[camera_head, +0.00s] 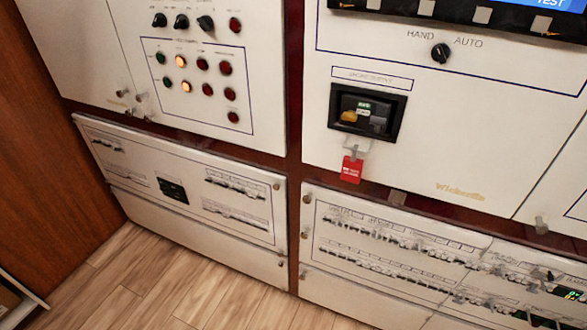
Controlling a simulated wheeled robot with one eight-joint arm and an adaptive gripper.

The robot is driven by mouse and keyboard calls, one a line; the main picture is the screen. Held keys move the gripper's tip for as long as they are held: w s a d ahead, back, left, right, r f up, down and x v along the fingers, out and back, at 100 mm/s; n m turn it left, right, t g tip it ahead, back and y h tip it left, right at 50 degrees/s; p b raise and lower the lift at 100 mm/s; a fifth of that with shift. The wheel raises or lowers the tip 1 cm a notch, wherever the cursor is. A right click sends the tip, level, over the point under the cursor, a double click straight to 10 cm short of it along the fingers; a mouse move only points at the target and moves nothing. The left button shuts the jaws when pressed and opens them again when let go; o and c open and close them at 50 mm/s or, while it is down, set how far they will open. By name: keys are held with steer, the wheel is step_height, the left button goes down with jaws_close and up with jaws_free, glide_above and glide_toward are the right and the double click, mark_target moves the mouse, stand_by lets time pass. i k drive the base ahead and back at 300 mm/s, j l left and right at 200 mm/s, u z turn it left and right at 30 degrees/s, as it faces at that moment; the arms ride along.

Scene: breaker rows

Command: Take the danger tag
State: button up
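The red danger tag (351,170) hangs on the front of the right-hand cabinet. A pale hook or shackle (356,147) is just above it, below the black recessed breaker (366,112) with a yellow handle. The tag hangs nearly upright near the lower edge of the white panel. Its small print cannot be read from here. My gripper is not in view.
Lower panels with rows of breakers (400,247) jut out below the tag. A HAND/AUTO knob (440,52) is above right. A panel with knobs and lamps (190,75) is at left. Wooden floor (150,285) is clear at lower left.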

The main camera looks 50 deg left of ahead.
mark_target(352, 166)
steer(key=u, duration=1.7)
